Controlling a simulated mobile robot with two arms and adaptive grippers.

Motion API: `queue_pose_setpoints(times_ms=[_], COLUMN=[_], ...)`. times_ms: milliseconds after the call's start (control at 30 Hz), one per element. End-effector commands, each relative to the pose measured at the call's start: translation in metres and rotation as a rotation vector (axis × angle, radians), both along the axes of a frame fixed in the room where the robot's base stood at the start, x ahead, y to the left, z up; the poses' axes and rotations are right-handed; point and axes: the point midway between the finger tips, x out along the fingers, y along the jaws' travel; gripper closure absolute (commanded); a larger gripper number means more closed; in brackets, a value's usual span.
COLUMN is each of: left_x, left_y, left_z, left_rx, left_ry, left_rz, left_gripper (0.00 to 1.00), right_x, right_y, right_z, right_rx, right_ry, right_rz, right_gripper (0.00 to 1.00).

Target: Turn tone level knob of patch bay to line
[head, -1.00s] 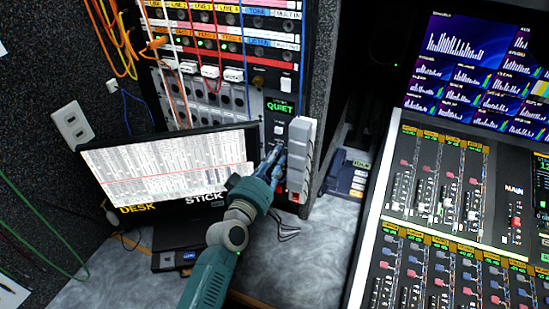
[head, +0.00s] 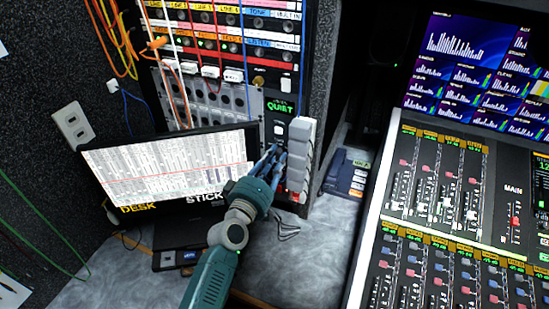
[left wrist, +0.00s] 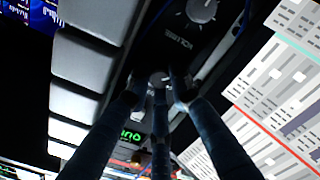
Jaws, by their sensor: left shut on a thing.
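The patch bay (head: 216,22) is in the rack at the top left of the head view, with coloured label strips and plugged cables. A brass knob (head: 258,82) sits at its lower right; its setting is too small to read. My left gripper (head: 275,150) is at the narrow panel below, under the green QUIET display (head: 280,107). In the left wrist view its fingers (left wrist: 158,82) are closed around a small knob (left wrist: 157,77), partly hidden by them. A larger knob marked VOLUME (left wrist: 203,10) is beside it, free. My right gripper is not in view.
A column of grey blocks (head: 300,150) stands close right of the gripper. A monitor (head: 170,165) stands to the left. A mixing desk (head: 440,200) fills the right. Cables hang across the patch bay. The grey worktop (head: 300,265) is mostly clear in front.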

Motion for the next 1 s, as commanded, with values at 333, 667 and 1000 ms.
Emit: queue_pose_setpoints(times_ms=[333, 667, 1000], left_x=[-0.002, -0.001, -0.016], left_y=[-0.002, -0.001, 0.006], left_z=[-0.005, -0.003, -0.003], left_rx=[-0.010, -0.010, -0.010], left_ry=[0.013, 0.010, 0.009], left_rz=[-0.004, -0.004, -0.002], left_gripper=[1.00, 0.60, 0.60], right_x=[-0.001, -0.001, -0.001], right_y=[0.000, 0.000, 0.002], right_z=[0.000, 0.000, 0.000], right_rx=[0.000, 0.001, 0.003], right_ry=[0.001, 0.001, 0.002], right_rz=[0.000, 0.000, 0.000], right_gripper=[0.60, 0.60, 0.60])
